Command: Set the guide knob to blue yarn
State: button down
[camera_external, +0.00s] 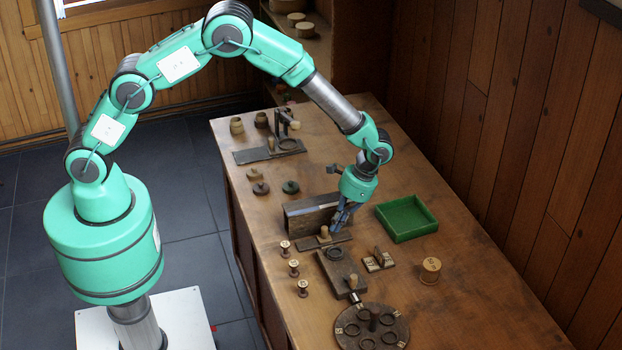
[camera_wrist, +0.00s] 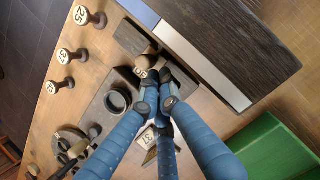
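The guide knob (camera_wrist: 146,64) is a small pale wooden peg on a dark slotted strip; it also shows in the external view (camera_external: 324,231). Beside it stands a long dark block (camera_external: 310,218) with a coloured band: blue (camera_wrist: 139,11) toward the upper left, then pale grey (camera_wrist: 205,66). The knob lies near the blue-grey boundary, seemingly on the grey side. My gripper (camera_wrist: 160,78) is low at the strip, its blue-grey fingers drawn together with no clear gap. Its tips are close beside the knob; contact cannot be told. It also shows in the external view (camera_external: 338,222).
Several numbered spools (camera_external: 294,267) stand along the left edge. A dark plate with a ring (camera_external: 335,254) and a round turntable (camera_external: 349,328) lie nearer the camera. A green tray (camera_external: 407,218) is right of the block. Bare table lies at far right.

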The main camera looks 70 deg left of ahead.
aim_at(325, 228)
jog(key=shift+s+p, duration=0.3)
jog(key=shift+s, duration=1.55)
jog(key=shift+w, duration=0.15)
jog(key=shift+w, duration=0.5)
jog(key=w, duration=0.3)
jog(key=shift+d, duration=0.3)
jog(key=v, duration=1)
jog(key=shift+s+p, duration=0.15)
jog(key=shift+p, duration=0.3)
jog(key=shift+r, duration=0.15)
